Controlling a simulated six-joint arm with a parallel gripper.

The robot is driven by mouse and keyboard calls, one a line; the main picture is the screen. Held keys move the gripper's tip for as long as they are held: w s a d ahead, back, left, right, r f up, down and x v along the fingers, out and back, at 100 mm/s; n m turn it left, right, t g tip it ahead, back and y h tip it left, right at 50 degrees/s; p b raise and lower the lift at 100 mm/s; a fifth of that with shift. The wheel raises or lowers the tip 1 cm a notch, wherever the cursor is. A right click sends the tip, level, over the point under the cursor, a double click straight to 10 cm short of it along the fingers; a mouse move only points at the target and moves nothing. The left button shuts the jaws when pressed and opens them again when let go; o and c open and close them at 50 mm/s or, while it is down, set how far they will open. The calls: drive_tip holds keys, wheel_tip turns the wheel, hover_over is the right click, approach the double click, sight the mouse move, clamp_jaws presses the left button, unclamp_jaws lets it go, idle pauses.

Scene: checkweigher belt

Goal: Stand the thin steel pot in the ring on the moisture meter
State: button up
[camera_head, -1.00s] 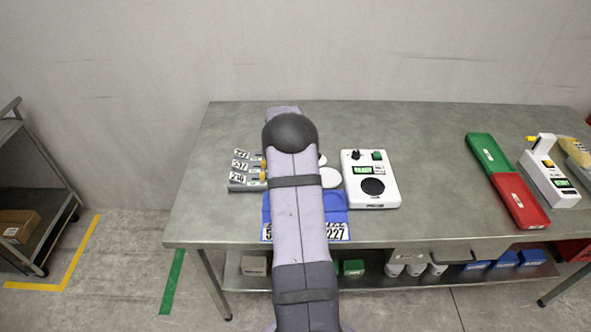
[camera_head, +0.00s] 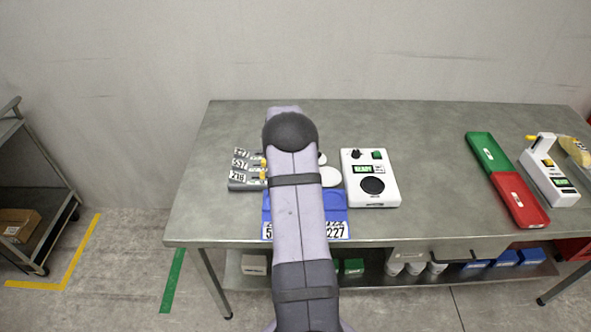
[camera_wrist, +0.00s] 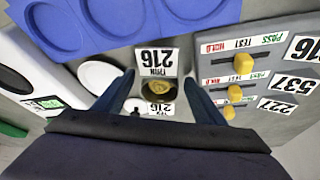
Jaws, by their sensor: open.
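The steel pot (camera_wrist: 158,88), a small round cup with yellow contents, stands between my fingers in the wrist view, beside an upside-down card (camera_wrist: 157,61) reading "216" and "THIN". My gripper (camera_wrist: 158,80) is open, with one dark finger on each side of the pot; I cannot tell whether either touches it. In the head view my own arm hides the pot and gripper. The moisture meter (camera_head: 382,196) is a white box right of my arm, with a lit READY display and a dark round seat (camera_head: 372,185) on top. The seat looks empty.
A blue tray with round recesses (camera_head: 335,214) lies in front, partly under my arm. A white disc (camera_wrist: 98,76) is beside the pot. A grey switch panel (camera_head: 240,187) with yellow levers stands left. Green (camera_head: 487,150) and red (camera_head: 519,200) trays lie far right.

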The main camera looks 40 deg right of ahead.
drive_tip(key=b+v, duration=0.1)
drive_tip(key=v, duration=0.1)
drive_tip(key=b+v, duration=0.1)
drive_tip(key=v, duration=0.1)
drive_tip(key=b+v, duration=0.1)
drive_tip(key=v, duration=0.1)
drive_tip(key=shift+w+d+r, duration=0.1)
drive_tip(key=shift+d+r, duration=0.05)
drive_tip(key=shift+d, duration=0.1)
drive_tip(key=shift+a+r, duration=0.2)
drive_tip(key=shift+r, duration=0.35)
drive_tip(key=s+a+r+n+y, duration=0.1)
drive_tip(key=s+a+n, duration=0.15)
drive_tip(key=a, duration=0.85)
drive_tip(key=s+a+n+y, duration=0.1)
drive_tip(key=a+n, duration=0.3)
drive_tip(key=a, duration=0.7)
drive_tip(key=s+a+f+n+g+y, duration=0.1)
drive_tip(key=s+a+n, duration=0.6)
drive_tip(key=s+a, duration=0.9)
drive_tip(key=shift+s+a+f+g+y, duration=0.3)
drive_tip(key=shift+s+a+f+y, duration=0.1)
drive_tip(key=shift+f+y, duration=0.15)
drive_tip(key=shift+w, duration=0.1)
